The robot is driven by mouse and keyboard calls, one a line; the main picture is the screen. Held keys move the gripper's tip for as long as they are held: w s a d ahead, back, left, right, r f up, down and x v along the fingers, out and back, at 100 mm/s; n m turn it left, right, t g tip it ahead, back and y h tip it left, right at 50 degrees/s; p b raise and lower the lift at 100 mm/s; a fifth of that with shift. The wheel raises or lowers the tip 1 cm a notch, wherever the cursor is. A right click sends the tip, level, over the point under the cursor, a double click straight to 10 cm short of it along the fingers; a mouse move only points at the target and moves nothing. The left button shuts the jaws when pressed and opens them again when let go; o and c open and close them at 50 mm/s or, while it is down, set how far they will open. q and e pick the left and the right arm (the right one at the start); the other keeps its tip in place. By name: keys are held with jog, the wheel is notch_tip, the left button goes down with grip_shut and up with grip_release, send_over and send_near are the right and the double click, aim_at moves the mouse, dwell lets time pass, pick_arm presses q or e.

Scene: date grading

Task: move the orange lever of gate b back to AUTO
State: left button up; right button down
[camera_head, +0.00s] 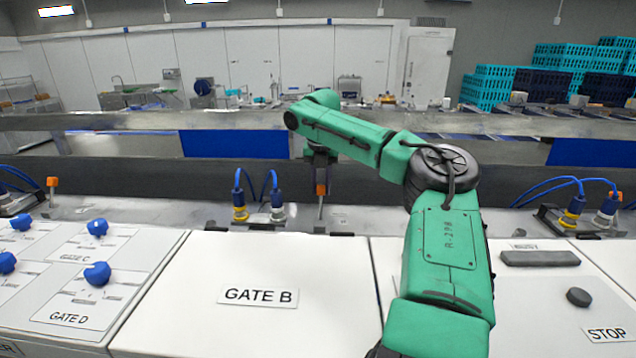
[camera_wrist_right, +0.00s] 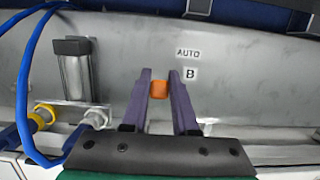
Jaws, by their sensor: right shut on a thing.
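The orange lever (camera_head: 321,189) of gate b stands on the metal ledge behind the white GATE B panel. Its orange knob (camera_wrist_right: 158,89) sits between the two purple fingers of my right gripper (camera_wrist_right: 160,78), which is shut on it. In the head view the right gripper (camera_head: 319,172) reaches down over the lever from above. An AUTO label (camera_wrist_right: 188,53) and a B label (camera_wrist_right: 190,73) are on the metal, just right of the fingers in the wrist view. My left gripper is in neither view.
The GATE B panel (camera_head: 250,325) lies in front. A cylinder with blue hoses (camera_head: 240,213) stands left of the lever. Blue knobs (camera_head: 97,274) are on the left panel. A STOP label (camera_head: 606,334) and a black button (camera_head: 578,297) are at right. Another orange lever (camera_head: 52,182) stands far left.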

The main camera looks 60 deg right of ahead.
aim_at(321, 188)
jog(key=shift+f, duration=0.2)
jog(key=c, duration=0.7)
grip_release()
jog(key=shift+w+d+f, duration=0.1)
jog(key=shift+d, duration=0.1)
jog(key=r, duration=0.4)
jog(key=a+r, duration=0.1)
jog(key=r, duration=0.4)
jog(key=s+a+r, duration=0.1)
jog(key=r, duration=0.4)
jog(key=shift+r, duration=0.2)
